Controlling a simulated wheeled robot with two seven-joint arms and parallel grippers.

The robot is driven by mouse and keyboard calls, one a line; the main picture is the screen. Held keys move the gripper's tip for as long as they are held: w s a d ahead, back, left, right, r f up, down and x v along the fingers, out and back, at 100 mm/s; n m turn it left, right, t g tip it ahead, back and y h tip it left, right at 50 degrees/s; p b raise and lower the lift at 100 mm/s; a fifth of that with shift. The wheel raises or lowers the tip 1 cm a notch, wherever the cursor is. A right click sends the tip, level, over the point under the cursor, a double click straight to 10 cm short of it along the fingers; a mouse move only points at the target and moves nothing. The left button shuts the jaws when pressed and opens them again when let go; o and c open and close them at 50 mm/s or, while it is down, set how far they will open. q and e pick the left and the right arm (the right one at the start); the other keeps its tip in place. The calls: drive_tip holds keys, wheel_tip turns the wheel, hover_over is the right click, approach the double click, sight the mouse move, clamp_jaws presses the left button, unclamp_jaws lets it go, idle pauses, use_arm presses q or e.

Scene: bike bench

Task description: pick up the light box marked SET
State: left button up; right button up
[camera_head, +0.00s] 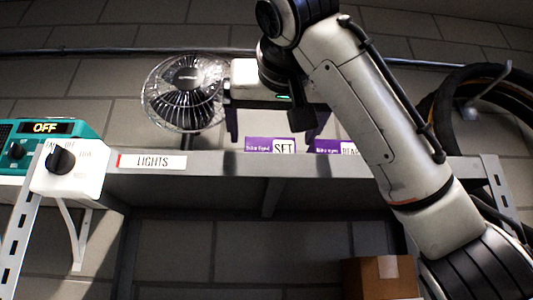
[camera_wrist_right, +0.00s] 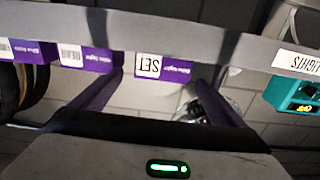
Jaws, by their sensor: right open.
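The purple light box marked SET (camera_head: 262,146) sits on the shelf, its white label facing me and its lower part hidden by the shelf's front edge. It shows upside down in the right wrist view (camera_wrist_right: 175,69). My right gripper (camera_head: 274,136) is open, with one purple finger on each side of this box and a gap to it on both sides. In the wrist view the gripper (camera_wrist_right: 160,82) has the SET box between its fingertips. I cannot tell how far the fingers reach along the box. My left gripper is not in view.
A purple box marked REAR (camera_wrist_right: 90,58) stands beside it, partly behind my right arm in the head view. Another purple box (camera_wrist_right: 28,50) is farther along. The grey shelf (camera_head: 225,163) has a LIGHTS label (camera_head: 152,162). A fan (camera_head: 186,92) stands close by on the left.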

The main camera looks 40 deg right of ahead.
sight(269, 146)
drive_tip(key=shift+w+d, duration=0.15)
drive_tip(key=shift+w, duration=0.3)
drive_tip(key=shift+w+d, duration=0.15)
drive_tip(key=shift+w, duration=0.15)
drive_tip(key=p+x, duration=0.2)
drive_tip(key=x, duration=0.2)
drive_tip(key=shift+w+d, duration=0.15)
drive_tip(key=shift+w, duration=0.05)
drive_tip(key=shift+w+f, duration=0.1)
drive_tip(key=c, duration=1)
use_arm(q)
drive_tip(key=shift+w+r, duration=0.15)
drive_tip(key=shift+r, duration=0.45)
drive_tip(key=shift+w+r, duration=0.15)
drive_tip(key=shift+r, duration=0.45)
use_arm(e)
drive_tip(key=shift+c, duration=1)
